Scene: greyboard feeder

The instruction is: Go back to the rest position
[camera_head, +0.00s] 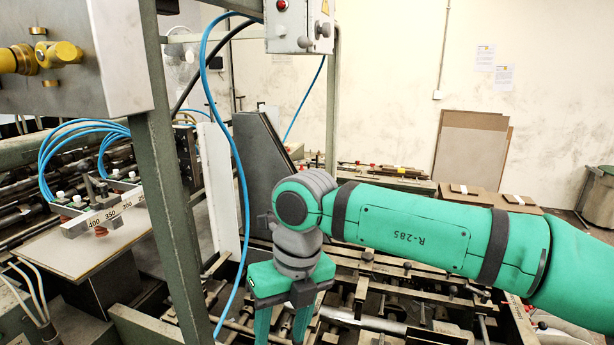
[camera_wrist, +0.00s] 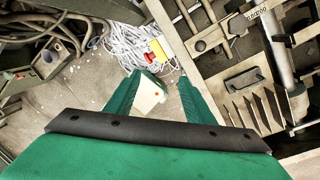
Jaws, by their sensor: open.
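My gripper (camera_head: 283,325) hangs from my green arm in the lower middle of the head view, pointing down over the machine's rods; its tips are cut off by the bottom edge. In the wrist view my gripper (camera_wrist: 160,82) shows two green fingers spread apart. No object is clamped between them. A pale patch with an orange dot shows by the left finger; I cannot tell what it is.
A grey-green frame post (camera_head: 172,200) and a blue hose (camera_head: 240,170) stand left of my gripper. A greyboard stack (camera_head: 85,248) lies at left. Brown boards (camera_head: 470,150) lean on the back wall. White cable (camera_wrist: 125,45) lies on the floor.

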